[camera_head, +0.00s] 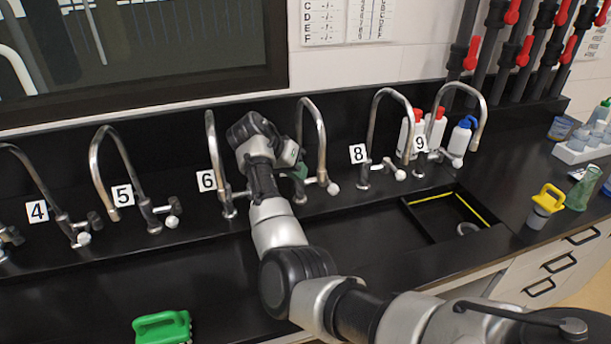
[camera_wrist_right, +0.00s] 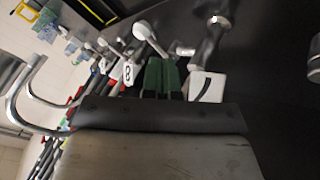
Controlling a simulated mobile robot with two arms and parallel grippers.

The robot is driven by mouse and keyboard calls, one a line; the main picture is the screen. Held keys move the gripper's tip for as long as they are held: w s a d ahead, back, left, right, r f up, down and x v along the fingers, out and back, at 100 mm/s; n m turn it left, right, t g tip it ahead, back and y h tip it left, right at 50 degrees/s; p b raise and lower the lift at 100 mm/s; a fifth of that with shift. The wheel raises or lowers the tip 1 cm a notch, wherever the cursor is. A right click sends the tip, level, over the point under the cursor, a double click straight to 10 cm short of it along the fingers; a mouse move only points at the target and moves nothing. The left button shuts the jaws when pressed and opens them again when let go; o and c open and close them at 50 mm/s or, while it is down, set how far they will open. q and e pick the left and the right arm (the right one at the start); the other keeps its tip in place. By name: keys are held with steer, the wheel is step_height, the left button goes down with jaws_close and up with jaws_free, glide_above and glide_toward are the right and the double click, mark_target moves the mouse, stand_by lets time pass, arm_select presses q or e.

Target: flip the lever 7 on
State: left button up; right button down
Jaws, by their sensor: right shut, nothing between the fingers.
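Tap 7 (camera_head: 322,125) is a curved metal faucet, partly hidden behind my right arm in the head view. Its lever (camera_head: 333,188) has a white knob and sticks out to the right of the tap base. In the right wrist view the lever (camera_wrist_right: 143,31) lies just beyond the fingertips, and the tap base shows nearby. The number 7 label (camera_wrist_right: 207,87) is beside the fingers there; my gripper hides it in the head view. My right gripper (camera_head: 300,171), with green fingertips (camera_wrist_right: 163,62), is shut and empty, close to the lever. I cannot tell whether they touch.
Tap 6 (camera_head: 212,150) stands close left of my right gripper; tap 8 (camera_head: 371,140) stands to the right. Bottles (camera_head: 461,137) stand behind tap 9. A sink (camera_head: 418,222) lies in front right. A green object (camera_head: 163,328) sits at the front left.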

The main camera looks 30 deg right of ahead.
mark_target(328, 181)
steer(key=shift+p+x, duration=0.85)
steer(key=shift+x, duration=3.45)
steer(key=shift+d+r+p, duration=0.1)
steer(key=shift+r+p, duration=0.05)
steer(key=shift+p, duration=0.2)
steer(key=shift+s+d+r+n+t+p, duration=0.1)
steer(key=shift+s+d+n+t+p, duration=0.15)
steer(key=shift+n+t+p, duration=0.5)
steer(key=shift+p, duration=0.4)
steer(key=shift+d+f, duration=0.1)
steer(key=shift+f, duration=0.15)
steer(key=shift+r, duration=0.1)
